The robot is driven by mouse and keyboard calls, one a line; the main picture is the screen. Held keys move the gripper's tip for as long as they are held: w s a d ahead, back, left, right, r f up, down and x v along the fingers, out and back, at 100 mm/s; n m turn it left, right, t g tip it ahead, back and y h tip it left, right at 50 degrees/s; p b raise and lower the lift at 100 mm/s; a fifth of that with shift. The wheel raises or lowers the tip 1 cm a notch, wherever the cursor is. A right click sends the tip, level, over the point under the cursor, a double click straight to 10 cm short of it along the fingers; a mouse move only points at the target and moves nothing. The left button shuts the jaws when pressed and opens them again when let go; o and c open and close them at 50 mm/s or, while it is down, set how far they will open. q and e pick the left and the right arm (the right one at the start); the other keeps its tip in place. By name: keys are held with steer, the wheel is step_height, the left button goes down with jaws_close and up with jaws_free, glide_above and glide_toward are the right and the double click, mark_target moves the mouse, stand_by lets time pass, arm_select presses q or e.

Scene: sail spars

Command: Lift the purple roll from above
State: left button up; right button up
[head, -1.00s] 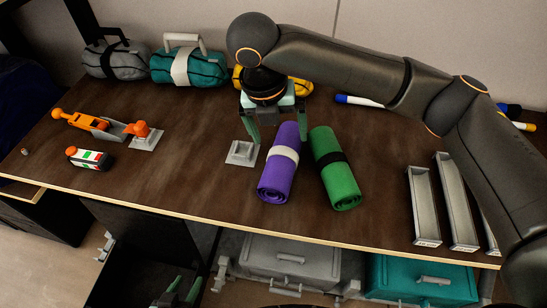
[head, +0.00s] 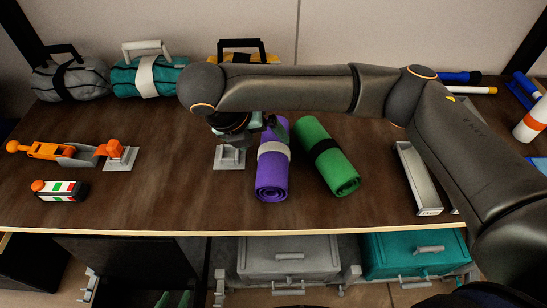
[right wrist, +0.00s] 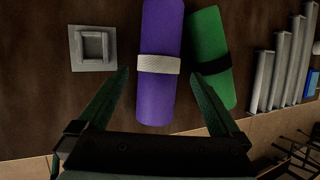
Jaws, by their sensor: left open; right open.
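The purple roll (head: 272,178) with a white band lies on the dark table, its near end toward the front edge. My right gripper (head: 255,133) is over its far-left part in the head view, with its fingers partly hidden by my arm. In the right wrist view, the purple roll (right wrist: 160,95) lies between the open fingers of my right gripper (right wrist: 160,74), near its white band. The fingers hold nothing. My left gripper (head: 163,299) shows only at the bottom edge of the head view, low in front of the table, open and empty.
A green roll (head: 328,160) with a black band lies close to the right of the purple one. A grey square fixture (head: 229,158) stands close to its left. Metal trays (head: 418,180) lie to the right. Duffel bags (head: 150,75) line the back.

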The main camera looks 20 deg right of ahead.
mark_target(269, 146)
steer(key=shift+b+x, duration=0.35)
steer(key=shift+x, duration=3.25)
steer(key=c, duration=1.4)
steer(key=shift+w+r, duration=0.1)
steer(key=shift+c, duration=0.4)
steer(key=shift+r, duration=0.1)
